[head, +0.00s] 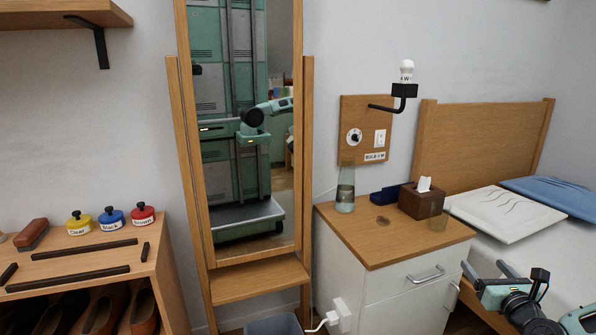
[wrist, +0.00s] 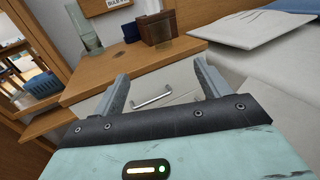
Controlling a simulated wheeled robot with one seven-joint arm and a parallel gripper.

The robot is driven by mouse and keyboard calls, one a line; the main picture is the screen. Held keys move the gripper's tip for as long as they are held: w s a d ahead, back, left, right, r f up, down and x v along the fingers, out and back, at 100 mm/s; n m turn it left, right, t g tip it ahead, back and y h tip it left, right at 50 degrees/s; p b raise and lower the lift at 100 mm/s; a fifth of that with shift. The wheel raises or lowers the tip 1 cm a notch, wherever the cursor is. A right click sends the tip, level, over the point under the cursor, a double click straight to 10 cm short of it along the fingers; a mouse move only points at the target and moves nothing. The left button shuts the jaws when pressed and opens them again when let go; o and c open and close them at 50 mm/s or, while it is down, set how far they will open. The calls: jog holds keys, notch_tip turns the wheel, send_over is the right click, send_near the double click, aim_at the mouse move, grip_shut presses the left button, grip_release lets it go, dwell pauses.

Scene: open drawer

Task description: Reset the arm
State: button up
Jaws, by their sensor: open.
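My gripper (head: 487,268) is at the lower right of the head view, to the right of the white bedside cabinet (head: 385,300). In the wrist view, my gripper (wrist: 161,72) has its two fingers spread wide with nothing between them. The silver drawer handle (head: 426,274) is on the upper front of the cabinet. In the wrist view the handle (wrist: 153,99) shows beyond and between the fingers, apart from them. The drawer looks shut.
On the cabinet's wooden top stand a glass bottle (head: 345,190), a tissue box (head: 421,201) and a tumbler (head: 438,220). The bed with a white pillow (head: 505,213) is at the right. A tall mirror (head: 240,130), a bin (head: 273,325) and a shoe shelf (head: 90,262) are to the left.

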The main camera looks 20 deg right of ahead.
jog(key=w+a+f+n+g+y, duration=0.1)
jog(key=w+a+n+g+y, duration=0.3)
jog(key=a+n, duration=0.6)
jog(key=w+a+f+n+g+y, duration=0.25)
jog(key=a+n+y, duration=0.25)
jog(key=a+n, duration=0.45)
jog(key=s+a+r+n+g, duration=0.3)
jog(key=a+n, duration=0.4)
jog(key=s+a+r+n+g, duration=0.2)
jog(key=s+a+n+g, duration=0.15)
jog(key=a+n, duration=0.35)
jog(key=s+a+r+n+g+h, duration=0.1)
jog(key=s+a+r+n, duration=0.3)
jog(key=s+n, duration=0.15)
jog(key=s+a+r+n+g+h, duration=0.1)
jog(key=s+a+r+n+g, duration=0.2)
jog(key=s, duration=0.4)
jog(key=s+a+r+n+h, duration=0.1)
jog(key=s+a+r+n, duration=0.35)
jog(key=s+n, duration=0.2)
notch_tip(320, 180, up, 27)
jog(key=m+p, duration=0.1)
jog(key=p, duration=2.7)
jog(key=shift+r+p, duration=0.2)
jog(key=shift+p, duration=0.1)
